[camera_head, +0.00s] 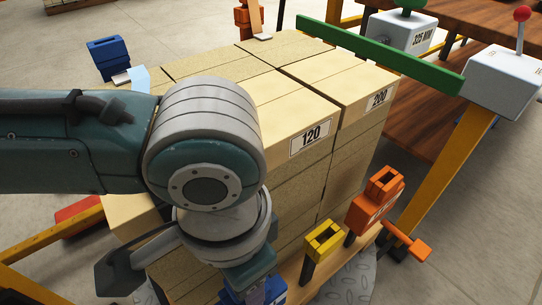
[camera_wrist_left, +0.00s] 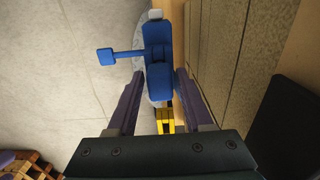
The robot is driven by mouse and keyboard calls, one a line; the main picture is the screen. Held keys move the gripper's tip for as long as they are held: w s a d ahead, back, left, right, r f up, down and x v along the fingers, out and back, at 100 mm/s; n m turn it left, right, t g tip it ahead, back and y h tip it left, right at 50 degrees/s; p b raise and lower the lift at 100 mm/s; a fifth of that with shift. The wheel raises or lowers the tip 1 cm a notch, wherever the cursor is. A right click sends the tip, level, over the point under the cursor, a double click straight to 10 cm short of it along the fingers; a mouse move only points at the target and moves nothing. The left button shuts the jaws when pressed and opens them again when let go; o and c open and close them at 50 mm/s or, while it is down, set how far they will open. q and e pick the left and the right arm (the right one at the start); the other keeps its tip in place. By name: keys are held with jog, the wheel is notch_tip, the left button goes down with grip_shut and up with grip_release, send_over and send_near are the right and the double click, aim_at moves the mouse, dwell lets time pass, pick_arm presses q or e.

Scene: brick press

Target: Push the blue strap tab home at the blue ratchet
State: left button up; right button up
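The blue ratchet (camera_wrist_left: 158,80) is in the left wrist view, with a side lever ending in a blue block (camera_wrist_left: 106,55). A small white tip shows at its far end. I cannot tell a separate blue strap tab from the ratchet body. My left gripper (camera_wrist_left: 161,72) is open, with one finger on each side of the blue body and narrow gaps seeming to remain. In the head view, blue parts (camera_head: 250,294) show at the bottom edge, below my left wrist, partly hidden. My right gripper is in neither view.
A brick stack (camera_head: 290,85) labelled 120 and 200 stands behind my left arm. A yellow ratchet (camera_head: 324,241) and orange ratchet (camera_head: 376,205) stand along its near side. A green bar (camera_head: 380,55) crosses behind. Another blue block (camera_head: 108,57) is at the back left.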

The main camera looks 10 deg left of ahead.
pick_arm(q)
jog(key=shift+o, duration=1.2)
jog(key=shift+r, duration=0.1)
notch_tip(320, 180, up, 10)
jog(key=p, duration=0.4)
jog(key=shift+f+p, duration=0.25)
jog(key=shift+p, duration=0.05)
jog(key=s+d+r+t+h+p, duration=0.1)
jog(key=s+d+r+h+p, duration=0.15)
jog(key=r+p, duration=0.45)
jog(key=s+d+r+h+p, duration=0.1)
jog(key=d+r+h+p, duration=0.1)
jog(key=d+r+p, duration=0.35)
jog(key=s+a+r+n+t+y+p, duration=0.1)
jog(key=s+a+r+n+y+p, duration=0.15)
jog(key=a+r+p, duration=0.55)
jog(key=s+a+r+n+t+y+p, duration=0.25)
jog(key=a+r+p, duration=0.4)
jog(key=a, duration=0.45)
notch_tip(320, 180, up, 37)
jog(key=p, duration=3.5)
jog(key=shift+w+d+n+g+h, duration=0.25)
jog(key=shift+d+n+g+h, duration=0.1)
jog(key=shift+g, duration=0.1)
